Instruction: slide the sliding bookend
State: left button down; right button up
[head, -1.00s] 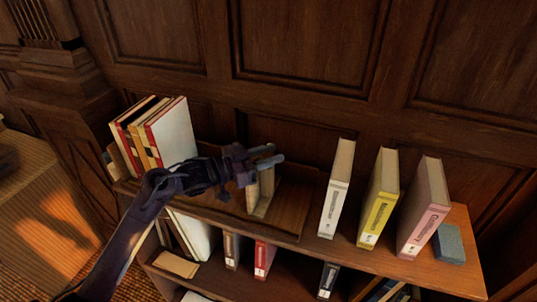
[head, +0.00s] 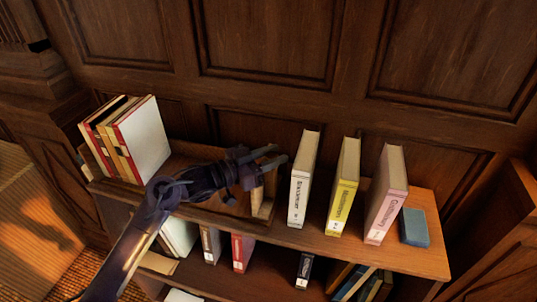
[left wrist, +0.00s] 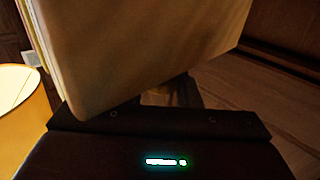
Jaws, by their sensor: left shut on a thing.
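The sliding bookend (head: 262,200) is a small pale wooden upright in the wooden rack on the shelf top. My left gripper (head: 272,158) reaches in from the left and is shut on the bookend's upper part, covering much of it. The bookend stands just left of the white book (head: 302,185), with a small gap between. In the left wrist view, a large tan panel (left wrist: 140,45) fills the top and hides most of the fingers; I cannot tell whether it is the bookend. My right gripper is not in view.
Several leaning books (head: 140,140) stand at the rack's left end. A yellow book (head: 343,190), a pink book (head: 386,195) and a blue block (head: 414,228) are on the right. Panelled wall (head: 270,45) is close behind. More books sit on the shelf below.

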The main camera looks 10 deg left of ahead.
pick_arm(q)
jog(key=shift+d, duration=0.15)
jog(key=c, duration=1.3)
grip_release()
jog(key=shift+o, duration=1)
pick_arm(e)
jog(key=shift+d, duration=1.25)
pick_arm(q)
jog(key=shift+s+f, duration=0.1)
jog(key=shift+s, duration=0.1)
jog(key=b+v, duration=0.2)
jog(key=v, duration=0.5)
jog(key=shift+s+b, duration=0.1)
jog(key=shift+b, duration=0.25)
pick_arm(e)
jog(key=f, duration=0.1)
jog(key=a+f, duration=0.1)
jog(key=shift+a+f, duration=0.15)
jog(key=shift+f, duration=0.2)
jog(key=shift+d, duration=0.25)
